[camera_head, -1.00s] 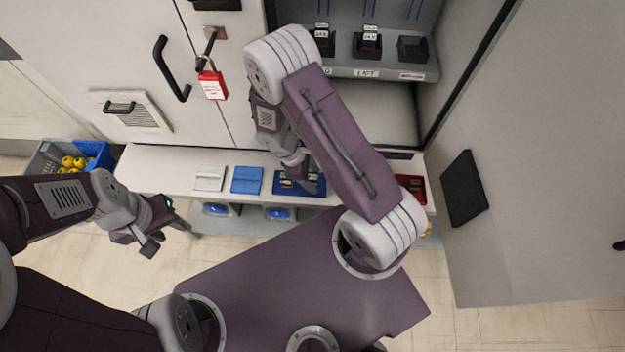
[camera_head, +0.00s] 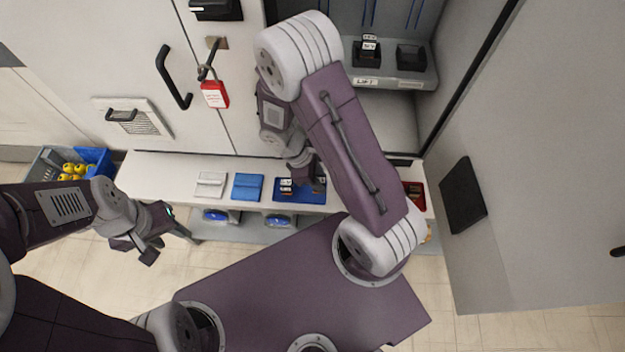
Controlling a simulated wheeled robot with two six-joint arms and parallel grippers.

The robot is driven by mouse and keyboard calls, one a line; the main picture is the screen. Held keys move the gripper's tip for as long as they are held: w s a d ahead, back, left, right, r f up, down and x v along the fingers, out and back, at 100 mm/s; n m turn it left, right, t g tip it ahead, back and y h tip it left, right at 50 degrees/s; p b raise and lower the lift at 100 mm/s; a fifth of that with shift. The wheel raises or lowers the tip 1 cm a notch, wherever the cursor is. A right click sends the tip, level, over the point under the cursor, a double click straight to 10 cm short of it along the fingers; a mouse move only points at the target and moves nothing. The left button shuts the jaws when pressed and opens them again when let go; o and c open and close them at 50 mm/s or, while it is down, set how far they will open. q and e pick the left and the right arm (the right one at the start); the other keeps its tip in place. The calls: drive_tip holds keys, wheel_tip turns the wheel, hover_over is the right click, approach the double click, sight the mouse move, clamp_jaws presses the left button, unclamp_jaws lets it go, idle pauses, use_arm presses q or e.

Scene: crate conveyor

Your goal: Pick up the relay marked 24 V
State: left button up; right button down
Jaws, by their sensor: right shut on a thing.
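A small dark relay with white labels (camera_head: 286,186) is at the blue tray (camera_head: 313,197) on the white bench. Its marking is too small to read. My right gripper (camera_head: 308,184) points down at this tray and is shut on a relay; its arm hides part of the grip. I cannot tell whether the held relay touches the tray. Another labelled relay (camera_head: 368,52) sits on the cabinet shelf above a plate that seems to read LIFT; its marking is not surely legible. My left gripper (camera_head: 166,243) is open and empty in front of the bench's left end.
A blue box (camera_head: 247,187) and a white box (camera_head: 211,184) lie left of the tray. A red bin (camera_head: 414,196) is at the bench's right end. A dark socket (camera_head: 411,57) is on the shelf. A red padlock tag (camera_head: 214,94) hangs on the closed door.

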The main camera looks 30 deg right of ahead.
drive_tip(key=s+d+r+b, duration=0.4)
drive_tip(key=s+r+b, duration=0.1)
drive_tip(key=s, duration=0.3)
drive_tip(key=shift+s+r+b, duration=0.15)
drive_tip(key=shift+r+b, duration=0.05)
drive_tip(key=shift+b, duration=0.7)
